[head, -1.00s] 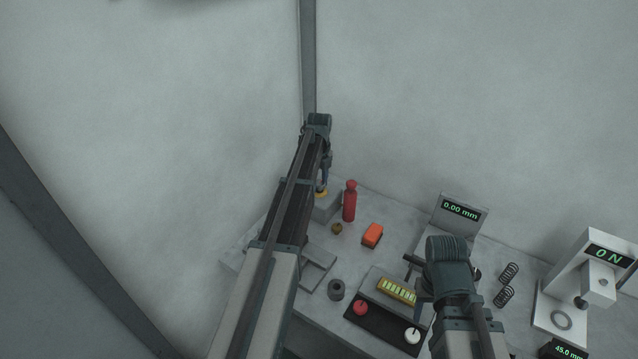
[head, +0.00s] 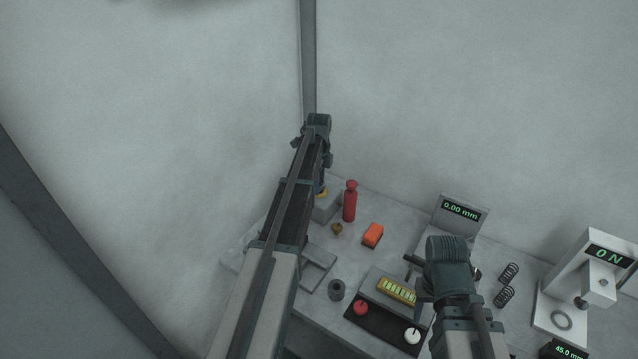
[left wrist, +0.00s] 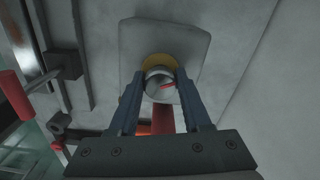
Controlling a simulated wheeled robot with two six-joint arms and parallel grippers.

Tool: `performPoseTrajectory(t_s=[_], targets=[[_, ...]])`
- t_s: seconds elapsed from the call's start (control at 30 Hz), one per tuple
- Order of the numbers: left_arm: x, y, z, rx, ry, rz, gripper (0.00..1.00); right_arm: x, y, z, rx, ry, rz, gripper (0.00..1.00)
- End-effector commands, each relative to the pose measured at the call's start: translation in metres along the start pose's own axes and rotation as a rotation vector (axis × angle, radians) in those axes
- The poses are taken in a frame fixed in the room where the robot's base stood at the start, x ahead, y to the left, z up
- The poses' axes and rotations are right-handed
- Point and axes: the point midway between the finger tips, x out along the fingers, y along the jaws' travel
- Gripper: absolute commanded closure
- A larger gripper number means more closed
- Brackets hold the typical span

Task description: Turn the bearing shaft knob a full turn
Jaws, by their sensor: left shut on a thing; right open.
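The bearing shaft knob (left wrist: 158,84) is a round, pale metal knob with a red mark on its face, in the left wrist view. My left gripper (left wrist: 162,80) is shut on it, one finger on each side. A yellow ring (left wrist: 153,60) shows behind the knob, on a grey block (left wrist: 190,42). In the head view the block (head: 325,208) stands at the table's back left corner. My left gripper (head: 322,180) is above it, largely hidden by my arm, and the knob is hidden there. My right gripper (head: 424,288) is open, partly hidden by its wrist, above the table.
A red bottle (head: 349,203) stands close right of the block. A panel with red and white knobs (head: 383,324), a gauge (head: 460,210), springs (head: 505,285) and a press (head: 590,270) are further right.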

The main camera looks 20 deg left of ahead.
Motion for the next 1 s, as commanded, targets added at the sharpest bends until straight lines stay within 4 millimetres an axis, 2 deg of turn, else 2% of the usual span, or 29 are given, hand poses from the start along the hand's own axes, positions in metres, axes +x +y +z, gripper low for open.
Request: performPoseTrajectory(t_s=[1.0], targets=[[0.0000, 0.0023, -0.0013, -0.966, 0.000, 0.000, 1.00, 0.0000, 0.0000, 0.0000, 0.000, 0.000, 0.000, 0.50]])
